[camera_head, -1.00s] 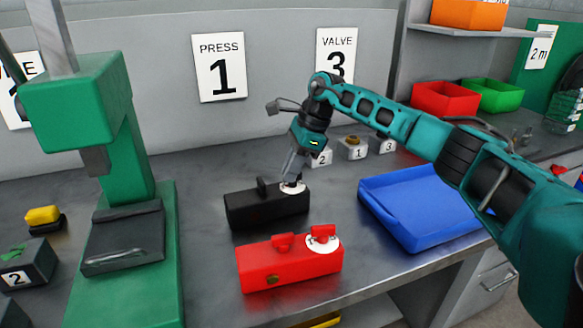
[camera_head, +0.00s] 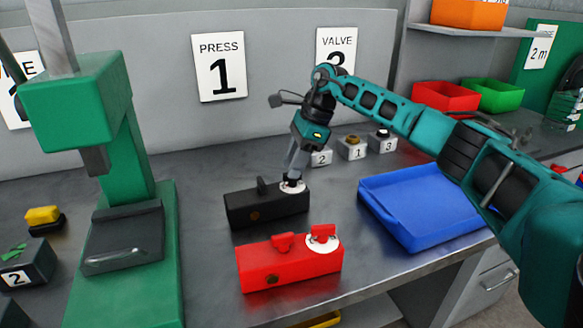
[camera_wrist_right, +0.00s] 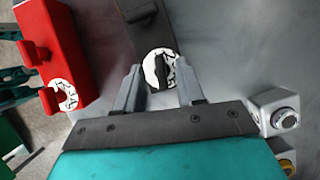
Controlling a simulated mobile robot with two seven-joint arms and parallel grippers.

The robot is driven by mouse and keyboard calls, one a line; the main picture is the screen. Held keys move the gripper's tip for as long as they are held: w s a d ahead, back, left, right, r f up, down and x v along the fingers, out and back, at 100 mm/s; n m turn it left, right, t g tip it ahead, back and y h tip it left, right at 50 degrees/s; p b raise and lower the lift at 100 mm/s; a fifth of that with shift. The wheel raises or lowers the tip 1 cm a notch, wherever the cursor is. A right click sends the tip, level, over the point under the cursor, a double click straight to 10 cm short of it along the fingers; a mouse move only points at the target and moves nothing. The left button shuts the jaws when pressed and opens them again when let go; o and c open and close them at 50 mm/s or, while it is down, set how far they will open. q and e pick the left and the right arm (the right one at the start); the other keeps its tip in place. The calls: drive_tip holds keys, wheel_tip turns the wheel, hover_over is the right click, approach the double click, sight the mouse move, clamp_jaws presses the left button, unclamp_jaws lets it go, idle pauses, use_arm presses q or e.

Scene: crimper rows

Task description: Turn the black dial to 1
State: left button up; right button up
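The black box (camera_head: 268,208) stands on the bench behind a red box. A black lever (camera_head: 262,187) sticks up from its top. At its right end is a white dial plate (camera_head: 294,187) with black marks. In the right wrist view, the plate (camera_wrist_right: 149,70) carries a narrow black dial knob (camera_wrist_right: 161,73); I cannot read its setting. My right gripper (camera_head: 292,179) points down over the plate. In the wrist view its fingers (camera_wrist_right: 160,82) are apart on either side of the knob, with gaps showing. My left gripper is not in view.
The red box (camera_head: 290,265) with its own red dial stands just in front. A blue tray (camera_head: 420,207) lies to the right. A green press (camera_head: 125,200) stands at the left. Small numbered button blocks (camera_head: 352,148) stand behind the gripper. The wall carries PRESS 1 (camera_head: 219,67) and VALVE signs.

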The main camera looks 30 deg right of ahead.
drive_tip(key=v, duration=1.1)
